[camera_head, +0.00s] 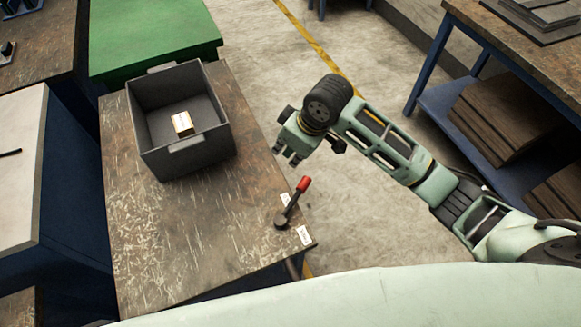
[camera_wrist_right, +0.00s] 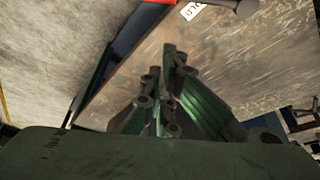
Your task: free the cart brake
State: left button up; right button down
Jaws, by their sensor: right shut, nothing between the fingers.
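The brake lever with a red grip (camera_head: 303,184) stands tilted on a dark round pivot (camera_head: 281,221) near the front right corner of the worn cart top (camera_head: 190,240). A small white label (camera_head: 304,235) lies beside it. My right gripper (camera_head: 286,160) is shut and empty, above the cart's right edge and behind the lever, apart from it. In the right wrist view the gripper's fingers (camera_wrist_right: 165,95) point toward the cart top, and part of the red grip (camera_wrist_right: 158,2) shows at the top edge. My left gripper is not in view.
A grey open bin (camera_head: 188,155) holding a small box (camera_head: 183,124) stands on the cart's far part. A green-topped table (camera_head: 150,35) is behind it. A bench with a blue shelf (camera_head: 455,110) stands at the right. Open floor lies between them.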

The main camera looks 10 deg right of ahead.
jog(key=shift+w+d+r, duration=0.3)
jog(key=shift+w+r, duration=0.15)
jog(key=shift+r, duration=0.1)
jog(key=p+x, duration=0.1)
jog(key=x, duration=0.8)
jog(key=shift+f+p, duration=0.25)
jog(key=shift+p, duration=0.1)
jog(key=shift+s+d+f+p, duration=0.15)
jog(key=shift+f+p, duration=0.1)
jog(key=shift+p, duration=0.1)
jog(key=shift+s+d+f+p, duration=0.2)
jog(key=shift+s+d+p, duration=0.15)
jog(key=shift+s+d, duration=0.25)
jog(key=shift+s+d+f+p, duration=0.2)
jog(key=shift+s+d+p, duration=0.15)
jog(key=shift+s+d, duration=0.2)
jog(key=shift+w, duration=0.1)
